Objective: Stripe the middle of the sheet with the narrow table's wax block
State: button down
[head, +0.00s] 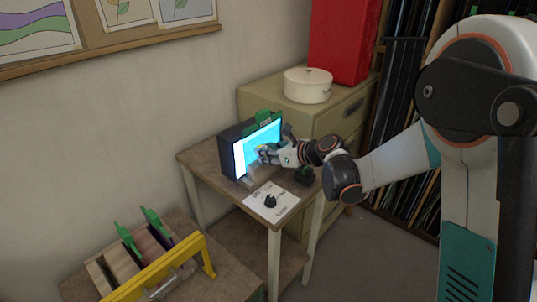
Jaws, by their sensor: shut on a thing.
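The sheet (240,158) is a glowing cyan-and-white panel standing upright on the front of a dark box on the narrow table (206,167). My gripper (262,155) is in front of the middle of the sheet, its fingers close to the lit face. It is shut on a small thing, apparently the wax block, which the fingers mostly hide. I cannot tell whether the block touches the sheet. A green piece (264,117) sits at the top edge of the box.
A white paper (282,211) with a small black object (270,200) lies at the table's front. A dark green holder (304,175) stands at its right. A lower table at front left holds a wooden rack with green-handled tools (127,238) and a yellow frame (206,254). A drawer cabinet (335,121) stands behind.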

jog(key=shift+w+a, duration=0.6)
jog(key=shift+a, duration=0.2)
dwell(0.7)
jog(key=shift+w+d+b, duration=0.1)
jog(key=shift+w+d, duration=1.05)
jog(key=shift+w, duration=0.35)
jog(key=shift+w+d+b, duration=0.15)
jog(key=shift+w+d, duration=1.05)
jog(key=shift+w, duration=0.3)
jog(key=shift+w+d+b, duration=0.1)
jog(key=shift+w+d, duration=1.05)
jog(key=shift+w, duration=0.35)
jog(key=shift+s+a+b, duration=0.15)
jog(key=shift+s+a, duration=1)
jog(key=shift+s, duration=0.35)
jog(key=shift+s+a+b, duration=0.1)
jog(key=shift+s+a, duration=1.1)
jog(key=shift+s, duration=0.35)
jog(key=shift+s+a+b, duration=0.15)
jog(key=shift+s+a, duration=1)
jog(key=shift+s, duration=0.35)
jog(key=shift+d, duration=0.15)
jog(key=shift+s+d+r, duration=0.1)
jog(key=shift+s+d, duration=0.85)
jog(key=shift+d, duration=0.2)
jog(key=shift+s+d+r, duration=0.1)
jog(key=shift+s+d, duration=0.8)
jog(key=shift+d, duration=0.2)
jog(key=shift+d, duration=0.1)
